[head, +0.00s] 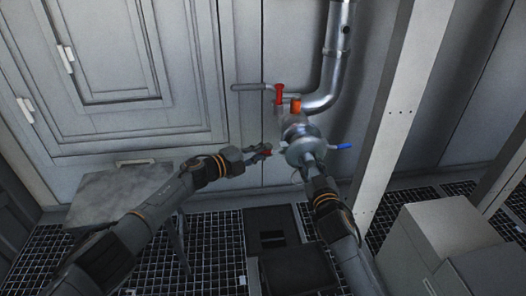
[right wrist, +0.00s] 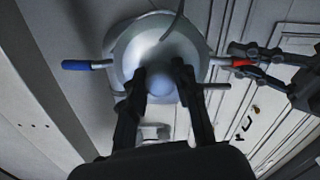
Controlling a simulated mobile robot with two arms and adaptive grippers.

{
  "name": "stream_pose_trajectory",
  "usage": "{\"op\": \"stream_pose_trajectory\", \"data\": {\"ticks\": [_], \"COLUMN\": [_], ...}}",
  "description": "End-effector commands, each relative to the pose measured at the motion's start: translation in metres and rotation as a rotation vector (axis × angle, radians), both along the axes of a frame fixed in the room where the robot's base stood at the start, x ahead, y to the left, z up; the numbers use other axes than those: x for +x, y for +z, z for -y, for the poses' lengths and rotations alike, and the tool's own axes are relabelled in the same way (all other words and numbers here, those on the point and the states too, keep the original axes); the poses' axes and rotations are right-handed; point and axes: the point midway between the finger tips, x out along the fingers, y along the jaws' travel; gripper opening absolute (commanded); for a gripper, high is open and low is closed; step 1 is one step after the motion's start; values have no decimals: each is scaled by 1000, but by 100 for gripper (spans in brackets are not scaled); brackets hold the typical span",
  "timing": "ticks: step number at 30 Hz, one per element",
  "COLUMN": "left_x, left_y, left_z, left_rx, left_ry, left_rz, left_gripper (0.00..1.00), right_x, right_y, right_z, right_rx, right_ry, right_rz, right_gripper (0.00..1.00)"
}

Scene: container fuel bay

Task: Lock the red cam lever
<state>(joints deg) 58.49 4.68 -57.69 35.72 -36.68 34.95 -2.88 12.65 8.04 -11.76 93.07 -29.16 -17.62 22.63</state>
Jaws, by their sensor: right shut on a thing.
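The silver coupling (head: 299,143) hangs at the lower end of the steel pipe. The red cam lever (right wrist: 241,62) sticks out of its side, and its tip also shows in the head view (head: 267,152). The blue cam lever (head: 343,147) sticks out on the opposite side; it also shows in the right wrist view (right wrist: 82,65). My left gripper (head: 264,153) is at the red lever's tip, its fingers spread on either side of it in the right wrist view (right wrist: 236,60). My right gripper (right wrist: 160,80) is shut on the rounded bluish end of the coupling.
A red-handled valve part (head: 279,92) and an orange piece (head: 295,105) sit above the coupling. A grey table (head: 120,190) stands at left, grey boxes (head: 450,230) at right. A white post (head: 395,110) rises right of the pipe (head: 336,50).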

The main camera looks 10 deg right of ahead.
Motion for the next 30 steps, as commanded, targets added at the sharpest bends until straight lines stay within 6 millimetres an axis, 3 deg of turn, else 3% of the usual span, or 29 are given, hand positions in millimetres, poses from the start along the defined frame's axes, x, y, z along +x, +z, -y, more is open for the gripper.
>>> {"op": "stream_pose_trajectory", "data": {"ticks": [1,3,17,23,30], "left_x": [1,1,-2,-14,-35], "left_y": [4,4,2,3,9], "left_z": [1,1,-7,-27,-64], "left_rx": [-5,-4,0,2,0], "left_ry": [0,0,2,1,1], "left_rz": [3,2,3,3,2], "left_gripper": [24,37,37,37,37], "right_x": [0,0,0,0,0], "right_y": [-1,-1,-1,-1,-1], "right_z": [0,0,0,1,0], "right_rx": [0,0,0,0,0], "right_ry": [-1,-1,-1,-2,-1], "right_rz": [-3,-3,-3,-3,-3], "right_gripper": [0,0,0,0,0]}}
